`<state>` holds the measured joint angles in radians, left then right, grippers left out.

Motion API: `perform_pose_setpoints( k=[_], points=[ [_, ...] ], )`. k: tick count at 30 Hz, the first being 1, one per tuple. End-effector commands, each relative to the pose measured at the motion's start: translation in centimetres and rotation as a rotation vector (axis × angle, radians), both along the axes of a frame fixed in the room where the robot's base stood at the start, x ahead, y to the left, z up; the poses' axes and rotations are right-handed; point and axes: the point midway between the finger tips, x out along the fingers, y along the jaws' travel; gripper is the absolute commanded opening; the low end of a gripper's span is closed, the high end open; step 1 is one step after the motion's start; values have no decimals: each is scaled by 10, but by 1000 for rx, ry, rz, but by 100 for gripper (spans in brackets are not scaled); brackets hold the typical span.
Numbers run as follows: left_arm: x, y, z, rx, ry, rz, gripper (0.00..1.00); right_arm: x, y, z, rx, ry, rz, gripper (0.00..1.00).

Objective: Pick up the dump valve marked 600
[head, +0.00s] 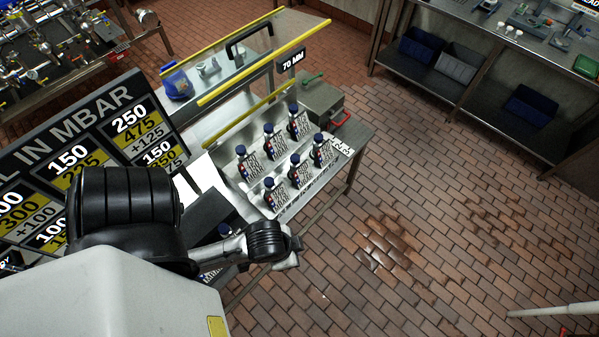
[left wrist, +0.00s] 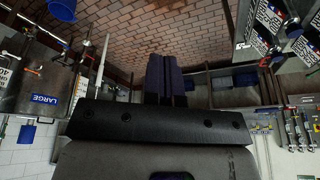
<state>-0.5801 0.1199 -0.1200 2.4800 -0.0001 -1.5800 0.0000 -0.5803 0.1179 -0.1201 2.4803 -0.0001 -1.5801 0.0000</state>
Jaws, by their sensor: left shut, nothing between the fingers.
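Several dump valves with dark blue caps and white printed labels stand in two rows on a pale metal rack (head: 228,186) in the head view. They include a back right valve (head: 300,125), a front right valve (head: 323,153) and a front left valve (head: 274,195). The label numbers are too small to read surely, so I cannot tell which is marked 600. In the left wrist view my left gripper (left wrist: 165,60) has its two dark fingers together, with nothing between them. In the head view my left arm's wrist is just below the rack, apart from the valves.
A large pressure board (head: 98,140) stands left of the rack. A clear yellow-edged panel (head: 265,65) marked 70 MM rises behind it. A grey box (head: 322,102) with green and red handles stands beyond.

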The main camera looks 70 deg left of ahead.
Motion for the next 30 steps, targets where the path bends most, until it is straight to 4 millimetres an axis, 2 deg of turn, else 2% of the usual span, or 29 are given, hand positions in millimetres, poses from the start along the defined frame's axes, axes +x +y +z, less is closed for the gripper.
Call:
perform_pose_setpoints(
  k=[10,30],
  points=[
    [0,0,0,0,0,0,2,0,1,0,3,0,-2,43],
    [0,0,0,0,0,0,66,0,-2,0,-8,0,5,43]
  ],
)
